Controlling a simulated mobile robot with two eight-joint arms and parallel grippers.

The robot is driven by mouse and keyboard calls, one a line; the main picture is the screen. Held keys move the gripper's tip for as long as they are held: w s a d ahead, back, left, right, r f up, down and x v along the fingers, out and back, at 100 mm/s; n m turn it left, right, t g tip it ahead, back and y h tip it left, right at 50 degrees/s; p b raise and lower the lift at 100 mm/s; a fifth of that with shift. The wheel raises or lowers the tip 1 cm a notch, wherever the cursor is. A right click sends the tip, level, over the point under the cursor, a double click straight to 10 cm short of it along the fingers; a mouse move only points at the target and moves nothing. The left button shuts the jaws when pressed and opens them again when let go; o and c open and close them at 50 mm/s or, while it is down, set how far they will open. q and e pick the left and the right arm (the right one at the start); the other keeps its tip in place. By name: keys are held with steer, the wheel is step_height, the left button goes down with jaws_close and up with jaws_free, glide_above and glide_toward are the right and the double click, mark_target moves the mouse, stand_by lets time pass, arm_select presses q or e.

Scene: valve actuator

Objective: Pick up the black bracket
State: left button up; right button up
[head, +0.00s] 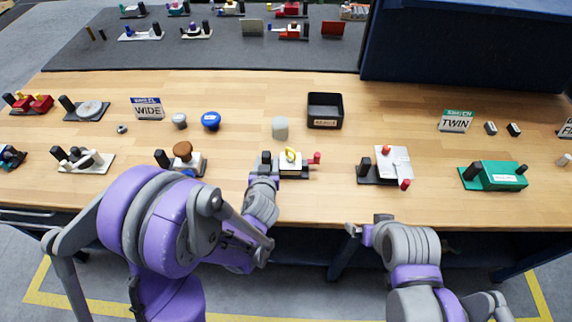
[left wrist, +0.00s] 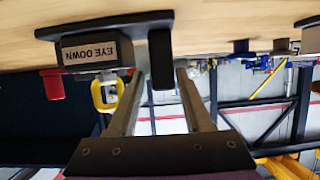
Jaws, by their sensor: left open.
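A valve unit on a black base stands near the table's front edge in the head view, with a yellow eye (head: 290,156) and a red knob (head: 316,158). A black upright block (head: 266,157), which looks like the black bracket, rises at its left end. It also shows in the left wrist view (left wrist: 160,60), where the picture is upside down. My left gripper (left wrist: 161,75) is open, with one finger on each side of this block; contact is unclear. A label reading "EYE DOWN" (left wrist: 90,52) is beside it. My right gripper (head: 360,232) is off the front edge, its jaws unclear.
A brown-knobbed unit (head: 183,150) stands left of my left gripper, and a white-plated unit (head: 393,162) to the right. The wooden table (head: 400,100) is clear at middle right.

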arm_select(q)
steer(key=x, duration=0.5)
steer(key=shift+w+a+f, duration=0.1)
steer(key=shift+w+a, duration=0.1)
steer(key=shift+w, duration=0.15)
steer(key=shift+s, duration=0.1)
steer(key=shift+c, duration=0.2)
jaws_close()
stand_by(0.9)
